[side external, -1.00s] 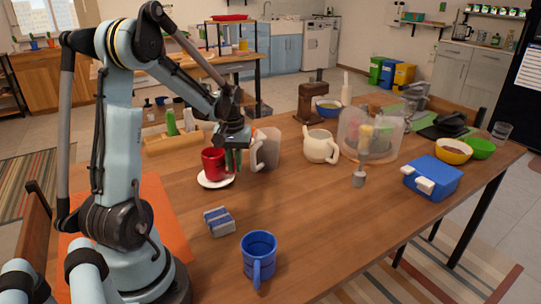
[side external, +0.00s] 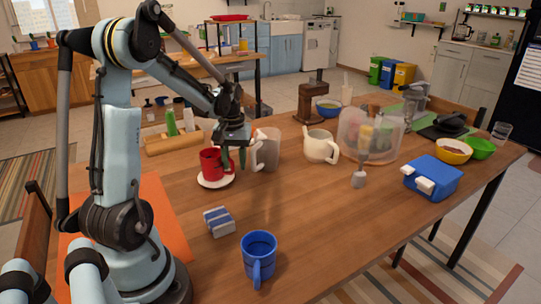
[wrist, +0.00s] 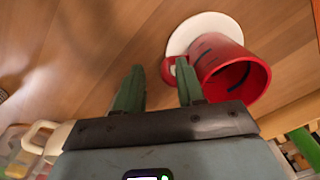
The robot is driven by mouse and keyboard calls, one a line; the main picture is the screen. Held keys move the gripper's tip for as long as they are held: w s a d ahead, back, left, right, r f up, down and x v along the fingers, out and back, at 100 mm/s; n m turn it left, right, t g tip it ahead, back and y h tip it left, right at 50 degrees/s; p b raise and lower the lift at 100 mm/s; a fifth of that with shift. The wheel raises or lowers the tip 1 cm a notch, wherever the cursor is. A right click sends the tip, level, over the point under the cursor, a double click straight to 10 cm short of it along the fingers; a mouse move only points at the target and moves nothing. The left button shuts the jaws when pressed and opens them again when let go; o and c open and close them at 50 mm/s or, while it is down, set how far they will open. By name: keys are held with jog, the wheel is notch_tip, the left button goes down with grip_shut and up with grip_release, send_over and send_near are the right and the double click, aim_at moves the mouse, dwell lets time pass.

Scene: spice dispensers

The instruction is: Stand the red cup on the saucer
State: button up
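The red cup (side external: 211,163) stands upright on the white saucer (side external: 203,183), near the left end of the table. In the wrist view, the cup (wrist: 236,76) shows its open mouth, and part of the saucer (wrist: 203,27) shows beyond it. My gripper (side external: 235,158) is just right of the cup, with its green fingers pointing down. In the wrist view, my gripper (wrist: 159,78) is open with an empty gap between the fingers. One finger overlaps the cup's handle side; I cannot tell if it touches.
A grey pitcher (side external: 269,149) stands close right of my gripper, and a cream teapot (side external: 320,146) is further right. A blue mug (side external: 259,255) and a small blue-and-white block (side external: 219,221) are nearer the front. The middle front of the table is clear.

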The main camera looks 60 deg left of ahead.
notch_tip(320, 180, up, 11)
jog(key=d+f+m+t, duration=0.2)
jog(key=d+m+t, duration=0.5)
jog(key=d, duration=1.8)
jog(key=s+m, duration=0.1)
jog(key=m, duration=0.3)
jog(key=shift+d+f, duration=0.15)
jog(key=shift+f, duration=0.15)
jog(key=shift+o, duration=0.2)
jog(key=shift+w, duration=0.1)
